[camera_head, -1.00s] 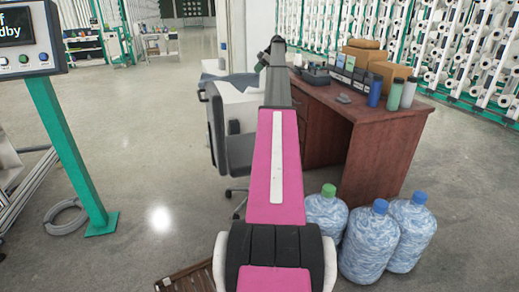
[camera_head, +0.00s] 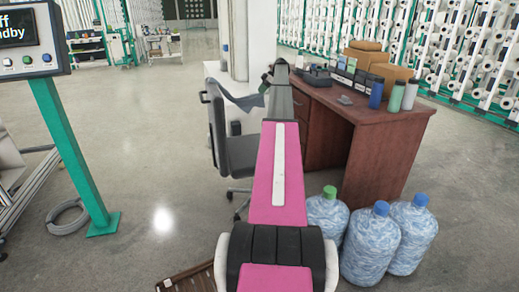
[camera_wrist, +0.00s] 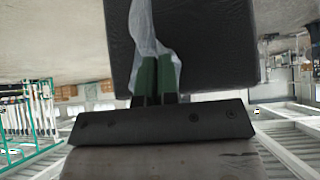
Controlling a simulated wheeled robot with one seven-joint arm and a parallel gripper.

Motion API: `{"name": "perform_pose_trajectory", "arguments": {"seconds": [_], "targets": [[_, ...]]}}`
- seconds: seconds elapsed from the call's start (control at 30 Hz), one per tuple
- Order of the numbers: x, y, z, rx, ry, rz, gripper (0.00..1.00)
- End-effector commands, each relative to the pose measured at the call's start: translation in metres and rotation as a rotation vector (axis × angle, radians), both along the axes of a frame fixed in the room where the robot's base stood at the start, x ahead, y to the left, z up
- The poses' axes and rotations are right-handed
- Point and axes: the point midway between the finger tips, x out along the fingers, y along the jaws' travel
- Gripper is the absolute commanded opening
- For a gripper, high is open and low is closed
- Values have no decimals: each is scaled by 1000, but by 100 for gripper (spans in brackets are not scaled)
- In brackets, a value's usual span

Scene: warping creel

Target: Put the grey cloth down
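The grey cloth (camera_wrist: 146,38) shows in the wrist view as a pale, thin, partly see-through strip. It runs between and around the green fingertips of my gripper (camera_wrist: 157,76), which are close together on it. My arm hides part of that area. I cannot tell whether the cloth touches anything below it.
A dark office chair (camera_head: 218,130) stands left of my arm, beside a brown desk (camera_head: 385,125) with bottles and boxes on it. Several blue water bottles (camera_head: 368,245) stand on the floor at right. A green-posted panel (camera_head: 70,150) stands at left.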

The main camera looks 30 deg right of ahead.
Motion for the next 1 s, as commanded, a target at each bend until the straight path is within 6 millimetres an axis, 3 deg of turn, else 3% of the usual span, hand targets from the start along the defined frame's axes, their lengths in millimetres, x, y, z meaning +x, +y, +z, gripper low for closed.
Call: {"name": "perform_pose_trajectory", "arguments": {"seconds": [0.7, 1.0], "targets": [[2, -1, 1, 0, 0, -1, 0], [33, -20, -6, 0, -1, -27, 0]]}}
